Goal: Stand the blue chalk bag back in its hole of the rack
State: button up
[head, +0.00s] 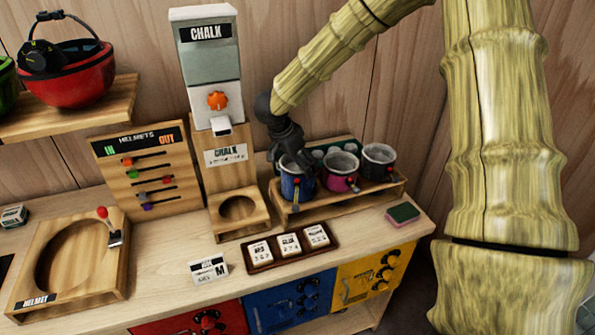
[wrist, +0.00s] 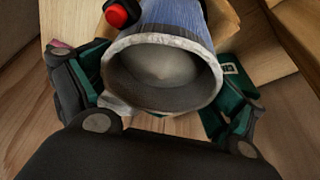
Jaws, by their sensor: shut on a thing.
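The blue chalk bag (head: 297,187) is at the left end of the wooden rack (head: 345,202), roughly upright, with its pale rim up. I cannot tell whether its base is in the hole or just above it. My gripper (head: 287,158) reaches down from behind and is shut on the bag near its rim. In the wrist view the bag (wrist: 172,25) shows its open grey mouth between my two fingers (wrist: 155,105), with a red toggle at its upper left. The left hole is hidden by the bag.
A magenta bag (head: 341,176) and a dark grey bag (head: 378,163) stand in the rack to the right. The chalk dispenser (head: 212,75) stands close on the left. A tile tray (head: 290,247) lies in front, and a green sponge (head: 402,213) lies at the right.

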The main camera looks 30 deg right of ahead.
jog(key=f, duration=0.1)
jog(key=s+f+p, duration=0.1)
jog(key=f, duration=0.1)
dwell(0.4)
jog(key=o, duration=1.2)
jog(key=shift+w+a+f, duration=0.1)
jog(key=shift+w+f, duration=0.05)
jog(key=shift+w, duration=0.05)
jog(key=shift+c, duration=0.2)
jog(key=shift+s, duration=0.1)
jog(key=shift+r, duration=0.2)
jog(key=b+v, duration=0.2)
jog(key=v, duration=1)
jog(key=shift+b, duration=0.4)
